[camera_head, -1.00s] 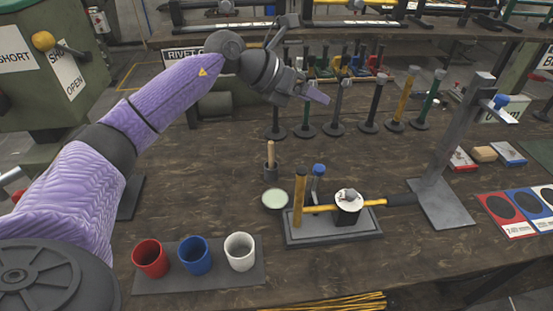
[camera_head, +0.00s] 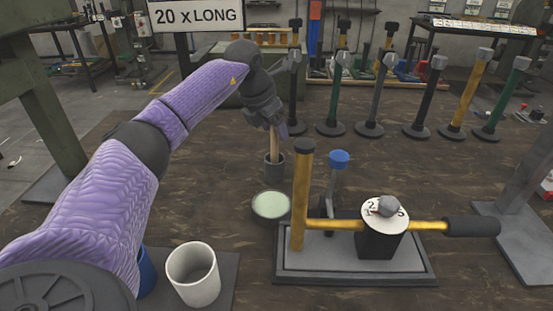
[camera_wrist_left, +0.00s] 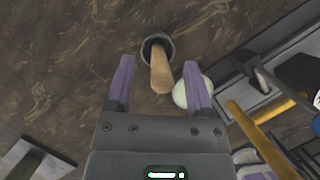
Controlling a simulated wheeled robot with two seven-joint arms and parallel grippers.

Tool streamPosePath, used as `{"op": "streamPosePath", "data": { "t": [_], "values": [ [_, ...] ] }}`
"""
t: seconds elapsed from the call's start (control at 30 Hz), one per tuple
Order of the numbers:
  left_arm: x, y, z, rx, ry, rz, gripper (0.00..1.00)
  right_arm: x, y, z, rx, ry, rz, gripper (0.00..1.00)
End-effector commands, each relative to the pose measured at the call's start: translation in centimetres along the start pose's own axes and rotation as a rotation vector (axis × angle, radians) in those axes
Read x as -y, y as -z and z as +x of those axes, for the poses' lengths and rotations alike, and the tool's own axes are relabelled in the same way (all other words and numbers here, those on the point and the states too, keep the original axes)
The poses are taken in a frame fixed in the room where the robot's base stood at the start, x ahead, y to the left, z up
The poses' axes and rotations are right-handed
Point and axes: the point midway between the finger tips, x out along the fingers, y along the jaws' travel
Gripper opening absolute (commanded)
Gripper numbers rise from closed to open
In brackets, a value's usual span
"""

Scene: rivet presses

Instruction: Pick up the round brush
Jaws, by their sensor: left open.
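The round brush shows as a wooden handle (camera_head: 275,142) standing up out of a small dark cup (camera_head: 275,166) on the table. Its lower end is hidden in the cup. My left gripper (camera_head: 280,130) is just above the cup, around the top of the handle in the head view. In the left wrist view the handle (camera_wrist_left: 160,72) rises from the cup (camera_wrist_left: 157,42) toward the gap between the two purple fingers (camera_wrist_left: 160,88), which are open and apart from it. My right gripper is not in view.
A dish of pale green stuff (camera_head: 271,205) sits just in front of the cup. A press with a yellow lever (camera_head: 345,224) stands to the right. A white cup (camera_head: 193,274) is at the front left. Several upright tools (camera_head: 370,95) stand behind.

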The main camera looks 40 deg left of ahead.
Motion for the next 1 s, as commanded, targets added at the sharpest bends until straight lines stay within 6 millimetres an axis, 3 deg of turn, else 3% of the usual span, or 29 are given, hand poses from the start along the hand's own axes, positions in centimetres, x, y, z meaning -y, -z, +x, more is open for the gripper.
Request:
{"op": "streamPosePath", "data": {
  "t": [0.03,0.1,0.3,0.6,1.0],
  "values": [
    [0.1,0.2,1.8,-0.006,0.001,0.0,0.68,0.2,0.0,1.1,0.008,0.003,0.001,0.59],
    [0.1,0.2,2.7,-0.005,0.001,0.001,0.68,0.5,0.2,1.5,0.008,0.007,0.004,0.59],
    [0.1,0.0,2.5,-0.001,0.0,0.001,0.66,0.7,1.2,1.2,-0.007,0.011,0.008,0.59],
    [0.1,0.0,2.5,-0.001,0.0,0.001,0.02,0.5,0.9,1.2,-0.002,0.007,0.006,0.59],
    [0.1,-0.2,2.0,0.0,0.0,0.001,0.0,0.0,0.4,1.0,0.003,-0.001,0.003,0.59]
  ]
}}
